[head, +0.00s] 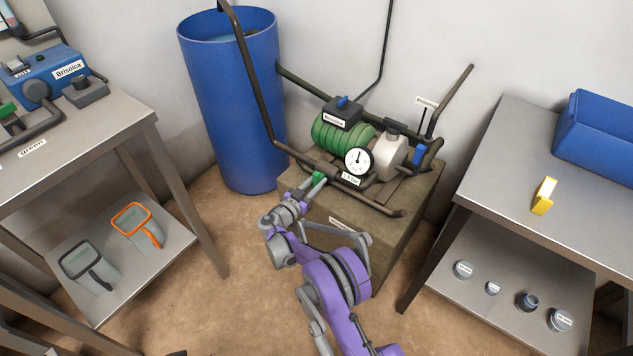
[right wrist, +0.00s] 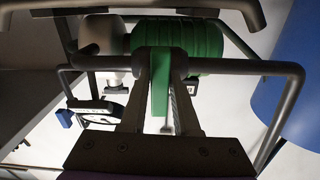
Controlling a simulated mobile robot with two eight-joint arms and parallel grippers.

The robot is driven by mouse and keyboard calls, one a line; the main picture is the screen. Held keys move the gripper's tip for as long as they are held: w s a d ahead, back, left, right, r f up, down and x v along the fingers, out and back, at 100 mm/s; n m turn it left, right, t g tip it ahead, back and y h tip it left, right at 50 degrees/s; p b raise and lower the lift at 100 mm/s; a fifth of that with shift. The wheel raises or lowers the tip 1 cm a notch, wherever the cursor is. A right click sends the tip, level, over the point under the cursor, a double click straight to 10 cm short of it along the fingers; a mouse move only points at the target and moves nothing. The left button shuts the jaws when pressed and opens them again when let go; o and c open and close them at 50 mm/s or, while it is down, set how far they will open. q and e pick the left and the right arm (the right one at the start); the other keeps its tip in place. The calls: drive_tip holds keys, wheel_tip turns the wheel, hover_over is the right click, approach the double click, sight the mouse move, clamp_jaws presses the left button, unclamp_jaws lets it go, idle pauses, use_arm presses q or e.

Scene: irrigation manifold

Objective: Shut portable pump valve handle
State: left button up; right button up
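The portable pump is a dark tube frame on a block, with a green ribbed body (head: 340,133), a pale tank (head: 387,152) and a round gauge (head: 358,160). A green valve handle (head: 318,178) is at its lower front left corner. My right gripper (head: 311,183) is at this handle. In the right wrist view the green handle (right wrist: 159,90) stands between the two fingers (right wrist: 160,70), which appear to close on it from both sides near their tips. Part of the handle is hidden by the fingers. My left gripper is not in view.
A blue barrel (head: 230,100) stands behind left of the pump's block (head: 400,215). A metal table (head: 90,135) with a blue device (head: 45,75) is at the left. Another table (head: 500,160) with a blue bin (head: 600,130) and yellow item (head: 543,195) is at the right.

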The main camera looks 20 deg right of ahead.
drive_tip(key=o, duration=0.3)
drive_tip(key=shift+o, duration=0.2)
drive_tip(key=p+v, duration=0.1)
drive_tip(key=v, duration=0.9)
drive_tip(key=shift+s+a+p, duration=0.3)
drive_tip(key=shift+p, duration=0.05)
